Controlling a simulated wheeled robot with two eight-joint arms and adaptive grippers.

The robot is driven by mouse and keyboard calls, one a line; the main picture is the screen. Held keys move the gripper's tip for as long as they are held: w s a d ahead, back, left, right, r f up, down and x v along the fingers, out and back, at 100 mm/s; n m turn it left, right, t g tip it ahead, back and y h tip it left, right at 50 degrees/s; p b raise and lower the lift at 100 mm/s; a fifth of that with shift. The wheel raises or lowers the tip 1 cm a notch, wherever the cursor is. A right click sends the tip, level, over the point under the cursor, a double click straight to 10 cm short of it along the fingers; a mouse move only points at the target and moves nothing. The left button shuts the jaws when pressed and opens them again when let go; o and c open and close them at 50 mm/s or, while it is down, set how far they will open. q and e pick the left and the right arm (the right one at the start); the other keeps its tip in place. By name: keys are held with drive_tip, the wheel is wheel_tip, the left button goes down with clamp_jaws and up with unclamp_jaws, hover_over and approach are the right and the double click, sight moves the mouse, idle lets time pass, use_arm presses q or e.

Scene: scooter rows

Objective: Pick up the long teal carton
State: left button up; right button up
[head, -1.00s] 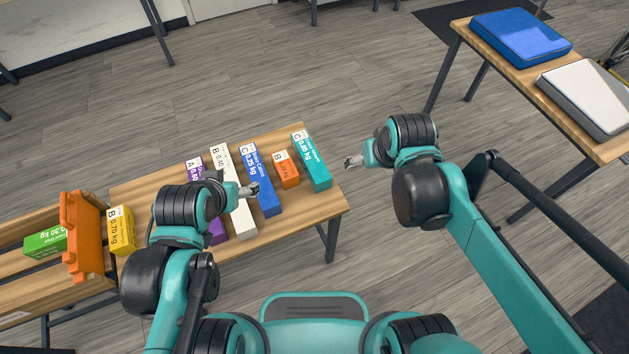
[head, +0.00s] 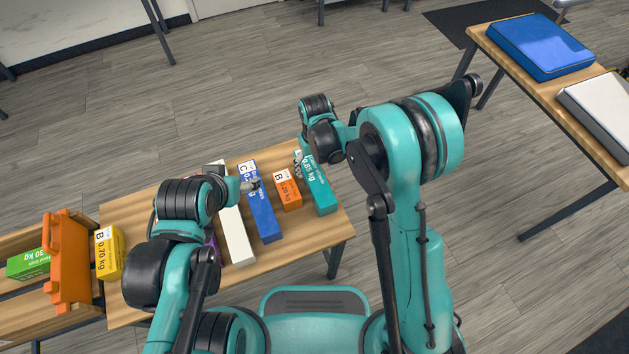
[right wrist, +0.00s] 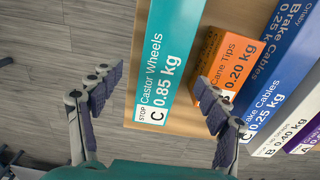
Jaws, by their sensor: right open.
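The long teal carton (head: 319,190) lies at the right end of the wooden table. In the right wrist view the teal carton (right wrist: 166,62) reads "Castor Wheels 0.85 kg", with a white end marked C. My right gripper (head: 299,160) is over the carton's far end. In the right wrist view my right gripper (right wrist: 158,103) is open, with one finger on each side of the carton's labelled end and nothing held. My left gripper (head: 251,186) is over the blue carton; its fingers are too small to read.
A small orange carton (head: 287,190) lies close beside the teal one. Blue (head: 262,215), white (head: 236,238) and purple cartons lie further left, then a yellow carton (head: 109,256) and an orange crate (head: 69,262). A second table (head: 560,108) at right holds two flat cases.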

sight(315, 175)
drive_tip(key=f+b, duration=0.2)
drive_tip(key=f, duration=0.3)
drive_tip(key=shift+s+f, duration=0.15)
drive_tip(key=shift+s, duration=0.05)
drive_tip(key=c, duration=0.3)
clamp_jaws()
